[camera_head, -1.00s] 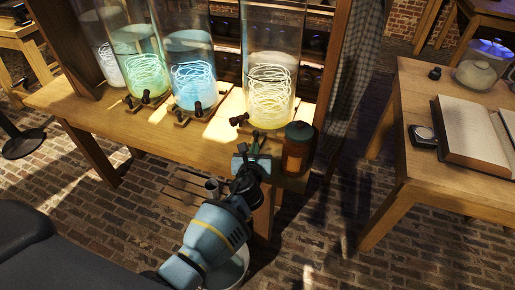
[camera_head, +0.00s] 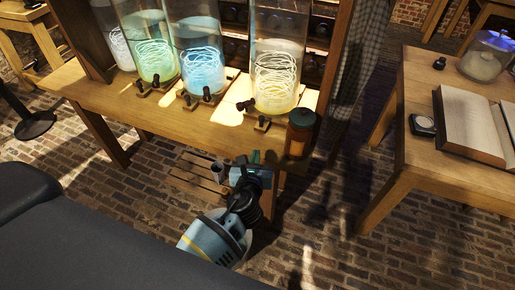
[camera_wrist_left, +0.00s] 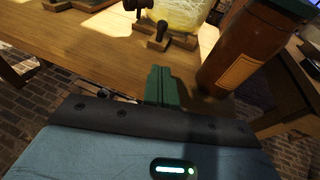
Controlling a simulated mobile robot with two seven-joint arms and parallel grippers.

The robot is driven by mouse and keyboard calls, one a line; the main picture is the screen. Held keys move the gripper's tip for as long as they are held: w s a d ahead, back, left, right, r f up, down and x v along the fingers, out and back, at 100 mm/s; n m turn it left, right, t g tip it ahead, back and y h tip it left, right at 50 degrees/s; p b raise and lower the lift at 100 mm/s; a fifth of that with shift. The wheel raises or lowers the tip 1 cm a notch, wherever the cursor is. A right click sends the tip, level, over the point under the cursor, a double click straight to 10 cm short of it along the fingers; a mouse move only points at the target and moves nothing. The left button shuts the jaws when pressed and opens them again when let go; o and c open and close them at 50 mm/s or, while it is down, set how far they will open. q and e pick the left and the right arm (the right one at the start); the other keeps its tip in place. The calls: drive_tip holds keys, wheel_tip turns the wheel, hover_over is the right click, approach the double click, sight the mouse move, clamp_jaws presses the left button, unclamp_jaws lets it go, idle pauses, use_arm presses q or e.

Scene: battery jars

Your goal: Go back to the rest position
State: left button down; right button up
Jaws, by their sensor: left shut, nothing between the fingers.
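My left gripper (camera_head: 254,158) is at the front edge of the wooden bench (camera_head: 130,115), left of a brown jar with an orange label (camera_head: 300,134). It is shut and empty. In the left wrist view its green fingers (camera_wrist_left: 158,86) are together, and the brown jar (camera_wrist_left: 248,45) stands close on the right, apart from them. Large glass battery jars with glowing coils stand on the bench: a yellow one (camera_head: 276,75), a blue one (camera_head: 202,70), a green one (camera_head: 152,60) and a paler one at the left. My right gripper is not in view.
A second wooden table (camera_head: 400,150) at the right holds an open book (camera_head: 470,120), a small dark-framed dial (camera_head: 423,125) and a glass dome (camera_head: 486,58). Brick floor is open between the tables.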

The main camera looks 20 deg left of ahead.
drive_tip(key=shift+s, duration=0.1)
use_arm(q)
drive_tip(key=s+a+f+n+g+h+p, duration=0.15)
drive_tip(key=s+f+n, duration=0.25)
drive_tip(key=s+n, duration=0.5)
drive_tip(key=s+f+n+g+h+p, duration=0.25)
drive_tip(key=s+f+n, duration=0.35)
drive_tip(key=s, duration=0.5)
drive_tip(key=s+r+n+g+p, duration=0.1)
drive_tip(key=s+n, duration=0.7)
drive_tip(key=s, duration=0.1)
drive_tip(key=s+a+r+n+g+h+p, duration=0.1)
drive_tip(key=s+r+n, duration=0.1)
drive_tip(key=s+n, duration=0.6)
drive_tip(key=shift+s+r+n, duration=0.25)
drive_tip(key=shift+s+n, duration=0.05)
drive_tip(key=shift+s, duration=0.15)
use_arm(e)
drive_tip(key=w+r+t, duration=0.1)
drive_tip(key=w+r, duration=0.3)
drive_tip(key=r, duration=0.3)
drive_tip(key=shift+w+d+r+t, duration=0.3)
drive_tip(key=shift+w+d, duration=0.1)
use_arm(q)
drive_tip(key=shift+s, duration=0.1)
